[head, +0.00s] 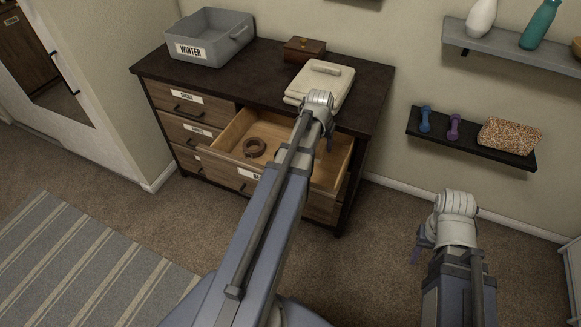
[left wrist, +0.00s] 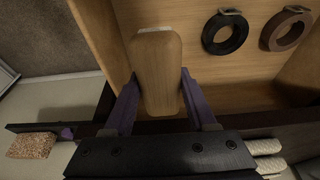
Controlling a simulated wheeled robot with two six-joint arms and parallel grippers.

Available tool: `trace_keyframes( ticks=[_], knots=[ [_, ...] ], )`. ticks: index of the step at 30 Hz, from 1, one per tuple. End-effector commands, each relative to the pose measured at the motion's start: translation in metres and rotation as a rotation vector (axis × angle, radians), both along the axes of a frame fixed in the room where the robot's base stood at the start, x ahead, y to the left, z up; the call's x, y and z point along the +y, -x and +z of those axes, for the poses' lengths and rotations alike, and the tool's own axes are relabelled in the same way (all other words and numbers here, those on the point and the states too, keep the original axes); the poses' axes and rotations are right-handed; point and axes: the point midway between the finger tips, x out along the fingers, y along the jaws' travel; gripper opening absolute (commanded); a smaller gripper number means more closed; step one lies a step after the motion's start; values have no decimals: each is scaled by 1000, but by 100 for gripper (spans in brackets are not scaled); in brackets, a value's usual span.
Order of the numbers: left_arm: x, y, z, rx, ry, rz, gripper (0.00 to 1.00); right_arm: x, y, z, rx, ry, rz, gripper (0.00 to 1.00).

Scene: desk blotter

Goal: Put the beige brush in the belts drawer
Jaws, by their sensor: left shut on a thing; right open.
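The beige brush (left wrist: 158,72) shows in the left wrist view as a rounded wooden block with a bit of pale bristle at its far end. My left gripper (left wrist: 159,78) is shut on it, one purple finger on each side. The open drawer (head: 233,132) has its front label mostly hidden by my arm. In the head view my left gripper (head: 329,140) is over this drawer, and the brush is hidden by my arm. A black coiled belt (left wrist: 225,33) and a brown coiled belt (left wrist: 286,29) lie in the drawer. My right gripper (head: 421,243) is open and empty, right of the dresser.
On the dresser top (head: 262,75) stand a grey bin (head: 210,50) labelled WINTER, a small brown box (head: 304,49) and a folded cream stack (head: 335,88) with a pale item on it. A wall shelf (head: 470,144) holds dumbbells and a speckled box. The drawer's left part has free room.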

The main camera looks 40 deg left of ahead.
Motion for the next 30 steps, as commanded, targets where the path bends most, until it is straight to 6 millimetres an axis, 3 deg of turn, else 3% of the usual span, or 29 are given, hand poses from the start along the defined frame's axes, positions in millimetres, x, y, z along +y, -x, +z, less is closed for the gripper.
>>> trace_keyframes(
  ticks=[1,3,14,25,30],
  knots=[
    [0,0,-24,0,0,0,0,0,0,-24,0,0,0,45],
    [0,0,-35,0,0,0,0,0,0,-35,0,0,0,45],
    [0,0,-45,0,0,0,0,0,0,-45,0,0,0,45],
    [0,0,-96,0,0,0,0,0,0,-96,0,0,0,45],
    [0,0,-107,0,0,0,0,0,0,-107,0,0,0,45]
  ],
)
